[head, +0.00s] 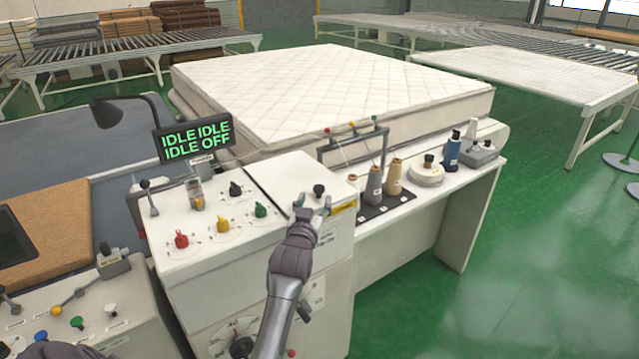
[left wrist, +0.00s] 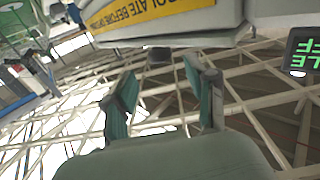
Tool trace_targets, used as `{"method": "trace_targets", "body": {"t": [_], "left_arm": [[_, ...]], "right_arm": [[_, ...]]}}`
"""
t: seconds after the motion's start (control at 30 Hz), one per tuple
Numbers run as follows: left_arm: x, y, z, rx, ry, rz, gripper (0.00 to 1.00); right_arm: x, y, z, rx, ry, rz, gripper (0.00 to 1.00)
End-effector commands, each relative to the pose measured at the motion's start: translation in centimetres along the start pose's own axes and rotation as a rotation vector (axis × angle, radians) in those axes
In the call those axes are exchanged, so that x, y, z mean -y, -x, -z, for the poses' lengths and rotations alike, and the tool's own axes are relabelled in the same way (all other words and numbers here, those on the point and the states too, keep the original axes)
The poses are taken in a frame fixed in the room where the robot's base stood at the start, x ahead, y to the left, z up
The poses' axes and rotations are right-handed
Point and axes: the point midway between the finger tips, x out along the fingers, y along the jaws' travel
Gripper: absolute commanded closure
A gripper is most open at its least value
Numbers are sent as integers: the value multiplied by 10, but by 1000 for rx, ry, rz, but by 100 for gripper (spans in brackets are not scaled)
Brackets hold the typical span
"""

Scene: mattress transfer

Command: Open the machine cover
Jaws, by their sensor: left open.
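The machine cover (head: 285,172) is the pale top panel on the right part of the white machine, with a black knob (head: 319,189) and a yellow label (head: 343,208) at its front edge. It looks level and shut. My left gripper (head: 312,204) is at this front edge, just in front of the knob. In the left wrist view, the two fingers of my left gripper (left wrist: 164,98) are apart with nothing between them. The cover's edge (left wrist: 170,40) and its label (left wrist: 150,10) show above the fingers; contact is unclear.
Red, yellow, green and black knobs are on the control panel (head: 205,243) to the left. The display (head: 194,139) reads IDLE and OFF. Thread cones (head: 373,187) stand on the right shelf. A mattress (head: 330,92) lies behind. Green floor (head: 510,280) is clear at right.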

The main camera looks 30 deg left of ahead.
Motion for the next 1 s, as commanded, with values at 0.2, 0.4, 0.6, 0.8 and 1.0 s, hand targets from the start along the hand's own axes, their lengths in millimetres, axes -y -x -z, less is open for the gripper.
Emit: {"method": "trace_targets", "body": {"t": [0.2,0.4,0.6,0.8,1.0], "left_arm": [[1,-44,3,1,-1,1,43],[0,-64,0,1,0,1,43],[1,-70,0,1,0,1,43],[0,-69,0,1,0,0,45],[0,-69,0,1,0,0,78]], "right_arm": [[-5,14,5,-6,-1,-6,60],[-5,17,5,-7,-1,-6,60],[-5,18,5,-7,-1,-6,60],[-5,18,5,-7,0,-6,60],[-5,18,5,-6,0,-6,60]]}}
